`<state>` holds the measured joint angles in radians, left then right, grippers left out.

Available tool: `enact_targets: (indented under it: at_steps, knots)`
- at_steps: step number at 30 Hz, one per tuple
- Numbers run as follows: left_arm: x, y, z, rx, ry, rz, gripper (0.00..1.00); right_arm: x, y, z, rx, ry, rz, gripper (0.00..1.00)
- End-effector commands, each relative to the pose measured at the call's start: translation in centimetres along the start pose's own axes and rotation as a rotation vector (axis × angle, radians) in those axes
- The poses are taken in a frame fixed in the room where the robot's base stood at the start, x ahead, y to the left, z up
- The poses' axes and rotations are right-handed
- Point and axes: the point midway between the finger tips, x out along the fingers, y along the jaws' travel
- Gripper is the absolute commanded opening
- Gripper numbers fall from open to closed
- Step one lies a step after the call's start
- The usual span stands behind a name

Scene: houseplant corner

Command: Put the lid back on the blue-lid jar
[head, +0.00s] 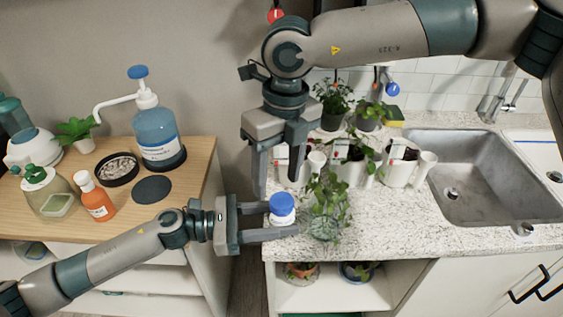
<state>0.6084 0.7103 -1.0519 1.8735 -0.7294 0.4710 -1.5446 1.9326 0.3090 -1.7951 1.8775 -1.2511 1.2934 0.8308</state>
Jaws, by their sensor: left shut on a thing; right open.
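The blue-lid jar (282,218) has a white body and shows at the left edge of the speckled counter. Its blue lid (282,203) is on top of the white body; I cannot tell how fully it is seated. My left gripper (282,221) reaches in from the left and is shut on the jar, one finger on the far side and one on the near side. My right gripper (279,172) points down above the counter, behind the jar and apart from it. It is open, with nothing seen between its fingers.
A glass vase with a trailing plant (328,220) stands close right of the jar. White pots (400,168) and potted plants (333,100) stand behind. A sink (475,175) is at right. The wooden cabinet (195,185) at left carries a pump bottle (157,135) and an orange bottle (95,200).

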Motion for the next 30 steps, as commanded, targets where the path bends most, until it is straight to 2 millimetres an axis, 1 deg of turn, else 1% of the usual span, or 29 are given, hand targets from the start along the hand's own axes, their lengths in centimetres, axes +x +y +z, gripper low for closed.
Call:
enact_targets:
  at_steps: [3, 30]
  knots:
    - [0.0, 0.0, 0.0, 0.0, 0.0, 0.0, 0.0, -0.1, 0.1, 0.0, -0.182, 0.003, -0.004, 0.53]
    - [0.0, 0.0, 0.0, 0.0, 0.0, 0.0, 0.0, -1.1, -0.1, 0.2, -1.573, 0.047, -0.013, 0.53]
